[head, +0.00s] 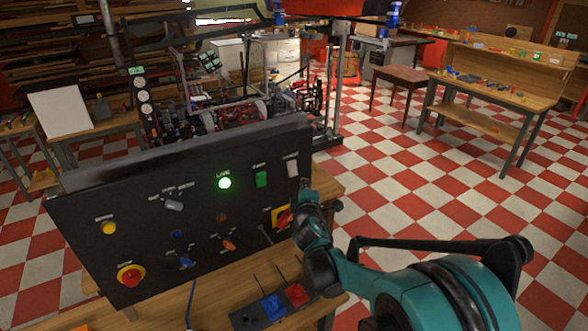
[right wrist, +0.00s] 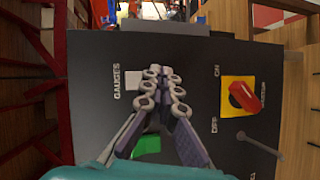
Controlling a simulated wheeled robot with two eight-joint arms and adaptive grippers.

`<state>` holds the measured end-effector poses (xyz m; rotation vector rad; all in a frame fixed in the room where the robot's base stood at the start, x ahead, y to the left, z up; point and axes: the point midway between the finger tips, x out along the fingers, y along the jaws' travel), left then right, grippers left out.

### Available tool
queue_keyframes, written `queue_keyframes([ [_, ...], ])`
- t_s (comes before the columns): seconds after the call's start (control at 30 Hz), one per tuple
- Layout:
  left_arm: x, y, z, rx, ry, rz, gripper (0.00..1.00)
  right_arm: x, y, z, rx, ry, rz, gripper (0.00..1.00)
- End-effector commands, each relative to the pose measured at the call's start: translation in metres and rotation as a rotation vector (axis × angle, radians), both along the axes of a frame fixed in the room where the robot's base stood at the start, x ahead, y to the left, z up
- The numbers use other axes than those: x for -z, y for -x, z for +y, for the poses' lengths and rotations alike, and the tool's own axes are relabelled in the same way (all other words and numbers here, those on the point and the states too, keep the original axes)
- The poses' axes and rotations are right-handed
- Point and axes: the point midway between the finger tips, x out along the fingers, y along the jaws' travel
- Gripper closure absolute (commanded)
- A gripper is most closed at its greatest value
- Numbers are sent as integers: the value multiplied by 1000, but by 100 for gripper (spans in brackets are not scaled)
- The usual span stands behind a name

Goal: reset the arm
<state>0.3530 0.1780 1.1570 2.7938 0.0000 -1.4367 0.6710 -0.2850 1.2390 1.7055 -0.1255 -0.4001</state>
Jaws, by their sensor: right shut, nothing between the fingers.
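My right arm comes in from the lower right in the head view. My right gripper (head: 306,186) is at the right side of the black control panel (head: 130,215), just below and right of the white gauges switch (head: 292,166). In the right wrist view the gripper (right wrist: 160,72) is shut and empty, its fingertips together beside the white switch (right wrist: 133,82). I cannot tell whether they touch the panel. The green switch (right wrist: 147,145) is partly hidden behind the fingers. The left gripper is not in view.
A red handle on a yellow plate (right wrist: 243,97) is right of the gripper in the wrist view. The panel has a lit green lamp (head: 225,183) and a red button (head: 131,275). A box with blue and red buttons (head: 272,306) lies on the wooden bench.

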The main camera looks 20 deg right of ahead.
Motion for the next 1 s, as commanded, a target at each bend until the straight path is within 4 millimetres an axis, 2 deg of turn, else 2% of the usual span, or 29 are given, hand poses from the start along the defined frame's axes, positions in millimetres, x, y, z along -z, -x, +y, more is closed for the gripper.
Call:
queue_keyframes([
  [0.17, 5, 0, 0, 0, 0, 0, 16, 7, 13, -2, 0, 0, 0, 100],
  [0.67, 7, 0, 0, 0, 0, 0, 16, 8, 17, -2, 8, -20, 3, 100],
  [0.77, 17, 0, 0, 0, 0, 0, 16, 15, 34, -1, 39, -107, 15, 100],
  [0.87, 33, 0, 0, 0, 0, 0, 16, 31, 67, 2, 100, -273, 42, 100],
  [1.0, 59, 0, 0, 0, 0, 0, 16, 68, 131, 17, 212, -570, 110, 100],
])
